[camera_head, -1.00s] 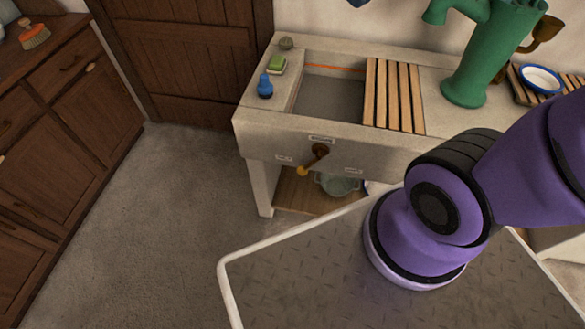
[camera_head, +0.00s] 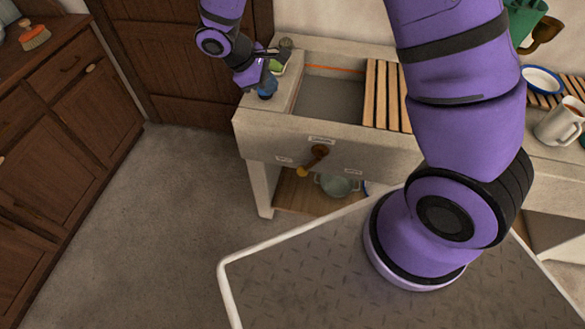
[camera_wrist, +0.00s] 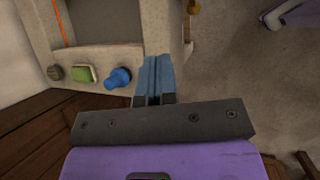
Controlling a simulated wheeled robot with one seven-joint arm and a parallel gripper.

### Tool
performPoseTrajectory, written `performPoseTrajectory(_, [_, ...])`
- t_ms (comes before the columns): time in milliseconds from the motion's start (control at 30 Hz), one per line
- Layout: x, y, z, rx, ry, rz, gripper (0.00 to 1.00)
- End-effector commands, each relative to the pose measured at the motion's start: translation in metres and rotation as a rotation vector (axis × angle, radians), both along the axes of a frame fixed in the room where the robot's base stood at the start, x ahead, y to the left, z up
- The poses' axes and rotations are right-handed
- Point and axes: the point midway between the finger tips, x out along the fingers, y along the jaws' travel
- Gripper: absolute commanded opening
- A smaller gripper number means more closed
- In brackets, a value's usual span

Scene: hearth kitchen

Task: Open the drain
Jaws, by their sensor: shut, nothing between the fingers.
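The sink's front lever (camera_head: 316,155), dark with a yellow tip, slants down to the left on the stone front. Small pale labels sit around it. The sink basin (camera_head: 335,97) looks empty and its drain hole cannot be made out. My gripper (camera_wrist: 152,80) is shut and empty, its two blue fingers together. In the head view it is above the left end of the sink counter, by the blue bottle (camera_head: 266,90), up and left of the lever and apart from it. The yellow tip (camera_wrist: 194,7) shows at the wrist view's top edge.
A green sponge (camera_wrist: 84,74) and a round grey-brown scrubber (camera_wrist: 55,73) lie beside the blue bottle (camera_wrist: 118,78). A slatted wooden rack (camera_head: 385,95) covers the basin's right side. A pot (camera_head: 337,184) stands on the shelf below. The floor left of the sink is clear.

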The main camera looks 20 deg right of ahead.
Motion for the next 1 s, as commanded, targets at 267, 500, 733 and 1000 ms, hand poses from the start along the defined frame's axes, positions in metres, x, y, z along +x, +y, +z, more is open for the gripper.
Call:
performPoseTrajectory(267, [-0.002, 0.033, -0.110, -0.094, 0.149, 0.202, 0.00])
performPoseTrajectory(500, [-0.020, 0.051, -0.196, -0.154, 0.257, 0.361, 0.00])
performPoseTrajectory(733, [-0.034, 0.057, -0.240, -0.182, 0.311, 0.440, 0.00])
performPoseTrajectory(1000, [-0.037, 0.058, -0.247, -0.186, 0.318, 0.453, 0.00])
